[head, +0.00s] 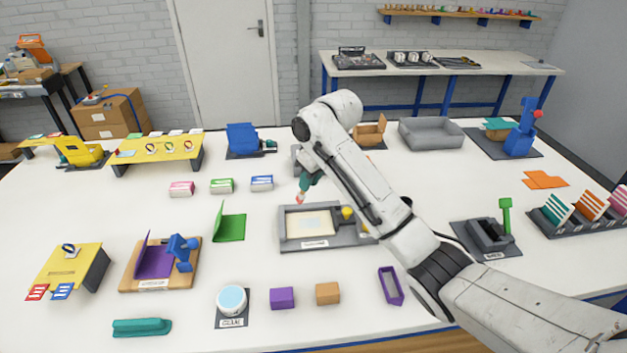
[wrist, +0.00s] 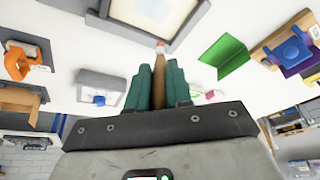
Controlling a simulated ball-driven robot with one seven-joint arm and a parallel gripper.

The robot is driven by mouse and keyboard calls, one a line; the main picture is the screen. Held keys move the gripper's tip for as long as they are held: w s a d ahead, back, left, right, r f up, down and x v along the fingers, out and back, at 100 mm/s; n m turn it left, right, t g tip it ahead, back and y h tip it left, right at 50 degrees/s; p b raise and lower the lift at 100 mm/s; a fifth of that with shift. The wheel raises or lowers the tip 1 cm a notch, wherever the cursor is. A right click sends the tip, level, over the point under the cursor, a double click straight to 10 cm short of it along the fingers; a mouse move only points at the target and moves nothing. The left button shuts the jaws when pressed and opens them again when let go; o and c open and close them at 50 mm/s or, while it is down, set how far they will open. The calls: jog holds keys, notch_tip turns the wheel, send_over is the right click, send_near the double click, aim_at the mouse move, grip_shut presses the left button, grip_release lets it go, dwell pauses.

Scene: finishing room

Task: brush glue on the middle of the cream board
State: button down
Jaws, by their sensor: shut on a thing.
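The cream board (head: 310,223) lies flat in a dark grey tray (head: 285,243) in the middle of the table. Part of it shows at the top of the wrist view (wrist: 140,8). My gripper (wrist: 157,72), with teal fingers, is shut on a brown-handled brush (wrist: 158,62). The brush's pale, pinkish tip points down, and in the head view it is just beyond the board's far edge, seemingly apart from it. The gripper also shows in the head view (head: 305,182). The round glue pot (head: 231,299), with a light blue top, stands on a labelled dark base at the front.
A yellow knob (head: 347,213) stands at the tray's right. A green folded card (head: 229,225) is left of the tray. Purple (head: 282,298) and orange (head: 328,293) blocks lie in front. My arm hides part of the table right of the tray.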

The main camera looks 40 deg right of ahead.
jog(key=shift+r+p, duration=1)
jog(key=shift+r, duration=0.4)
